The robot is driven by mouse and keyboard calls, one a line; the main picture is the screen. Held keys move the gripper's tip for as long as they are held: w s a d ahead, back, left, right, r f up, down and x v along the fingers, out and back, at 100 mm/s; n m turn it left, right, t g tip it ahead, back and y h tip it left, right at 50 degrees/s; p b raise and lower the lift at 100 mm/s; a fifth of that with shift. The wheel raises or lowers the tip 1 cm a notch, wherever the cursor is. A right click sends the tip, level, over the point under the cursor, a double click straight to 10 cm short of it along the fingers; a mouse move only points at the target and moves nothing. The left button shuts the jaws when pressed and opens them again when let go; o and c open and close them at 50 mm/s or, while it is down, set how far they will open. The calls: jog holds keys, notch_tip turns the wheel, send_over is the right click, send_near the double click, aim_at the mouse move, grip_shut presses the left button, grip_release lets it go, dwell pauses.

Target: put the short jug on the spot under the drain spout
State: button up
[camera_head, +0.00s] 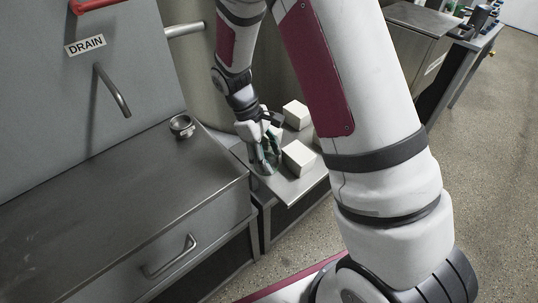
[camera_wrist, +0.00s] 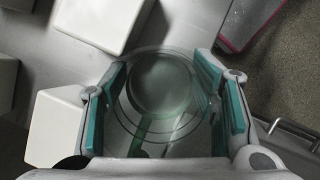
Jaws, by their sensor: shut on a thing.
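A clear glass jug (camera_wrist: 162,85) sits between the teal pads of my gripper in the wrist view, seen from above with its round rim. My gripper (camera_head: 265,152) is shut on it, low over the small steel side table. In the head view the jug (camera_head: 264,164) is mostly hidden by the fingers; I cannot tell whether it touches the table. The drain spout (camera_head: 112,90) is a bent steel pipe under the DRAIN label at the left. The steel counter (camera_head: 120,175) below the spout is bare.
A small metal ring-like cup (camera_head: 181,126) stands on the counter, right of the spout. White blocks (camera_head: 298,158) (camera_head: 295,115) stand close beside my gripper on the side table (camera_head: 290,190). A large metal vessel (camera_head: 195,65) rises behind. The counter's front has a drawer handle (camera_head: 168,257).

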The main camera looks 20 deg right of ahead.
jog(key=o, duration=1.3)
